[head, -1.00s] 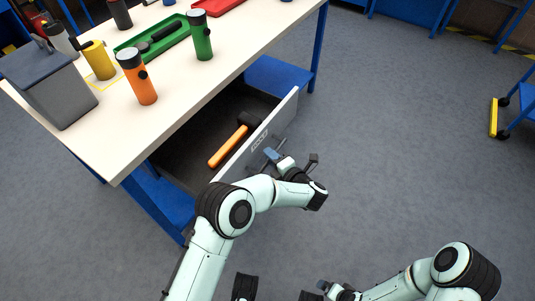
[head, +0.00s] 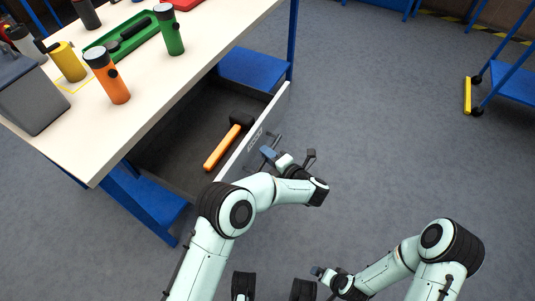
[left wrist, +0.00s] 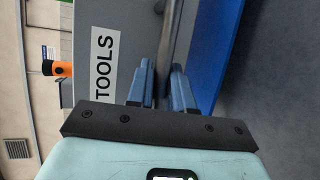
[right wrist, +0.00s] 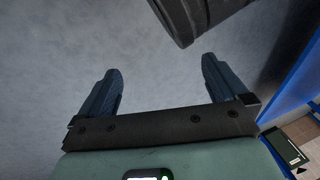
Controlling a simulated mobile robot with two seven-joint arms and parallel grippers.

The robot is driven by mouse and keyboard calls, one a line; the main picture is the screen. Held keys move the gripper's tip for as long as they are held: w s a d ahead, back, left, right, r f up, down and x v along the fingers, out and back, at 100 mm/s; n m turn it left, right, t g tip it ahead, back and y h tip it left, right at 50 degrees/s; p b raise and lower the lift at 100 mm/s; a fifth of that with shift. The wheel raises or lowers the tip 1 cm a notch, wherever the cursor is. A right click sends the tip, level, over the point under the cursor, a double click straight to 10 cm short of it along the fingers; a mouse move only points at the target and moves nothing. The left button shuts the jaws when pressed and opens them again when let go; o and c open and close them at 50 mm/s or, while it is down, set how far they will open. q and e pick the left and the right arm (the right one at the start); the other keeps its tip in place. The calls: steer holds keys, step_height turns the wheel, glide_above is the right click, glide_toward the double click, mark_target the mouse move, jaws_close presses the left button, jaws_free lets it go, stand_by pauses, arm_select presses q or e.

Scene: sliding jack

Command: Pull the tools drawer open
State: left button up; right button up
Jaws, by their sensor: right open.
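The tools drawer (head: 243,158) under the workbench is pulled well out, its grey front panel standing clear of the bench. A hammer with an orange handle (head: 222,147) and dark head lies inside. In the left wrist view the front carries a white TOOLS label (left wrist: 105,63). My left gripper (head: 269,153) is at the outside of the front. In the left wrist view its blue fingers (left wrist: 162,88) are close together around the bar handle (left wrist: 169,45). My right gripper (right wrist: 163,88) is open and empty over the floor, away from the drawer.
The workbench top (head: 150,110) holds an orange flashlight (head: 107,76), a green flashlight (head: 168,30), a yellow one (head: 68,62), a grey bin (head: 32,98) and a green tray (head: 120,42). A blue cart (head: 505,88) stands far right. The floor right of the drawer is clear.

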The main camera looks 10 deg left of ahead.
arm_select(q)
steer(key=o, duration=0.3)
steer(key=p+v, duration=0.2)
steer(key=v, duration=1.1)
steer(key=shift+s+d, duration=0.1)
steer(key=shift+s, duration=0.1)
arm_select(e)
steer(key=s+a+r, duration=0.1)
steer(key=s+r, duration=0.1)
steer(key=shift+a+r+y, duration=0.3)
steer(key=shift+a+r, duration=0.05)
steer(key=shift+r, duration=0.05)
steer(key=shift+s+d+g, duration=0.1)
steer(key=shift+g, duration=0.2)
